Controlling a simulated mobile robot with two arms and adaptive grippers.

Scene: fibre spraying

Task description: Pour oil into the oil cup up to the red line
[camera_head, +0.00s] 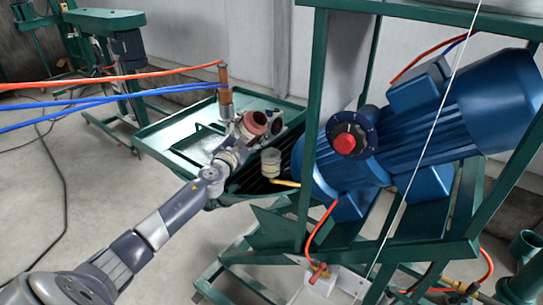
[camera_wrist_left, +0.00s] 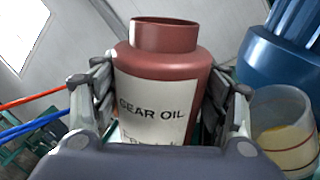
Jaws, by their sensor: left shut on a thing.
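My left gripper (camera_head: 262,130) is shut on a red-brown gear oil bottle (camera_head: 252,124) beside the green stand. In the left wrist view the bottle (camera_wrist_left: 160,85) sits between both fingers (camera_wrist_left: 162,92), with its "GEAR OIL" label facing the camera and its neck uncapped. The clear oil cup (camera_head: 271,161) stands on a yellow pipe at the blue motor, just below and right of the bottle. In the left wrist view the cup (camera_wrist_left: 285,135) shows a red line and something yellowish low inside. No stream of oil is visible. My right gripper is out of view.
The blue motor (camera_head: 400,135) with a red knob (camera_head: 344,143) sits in a green frame (camera_head: 309,130) right of the cup. A green tray (camera_head: 165,146) lies behind the gripper. Orange and blue hoses (camera_head: 110,92) run in from the left to an upright pipe.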

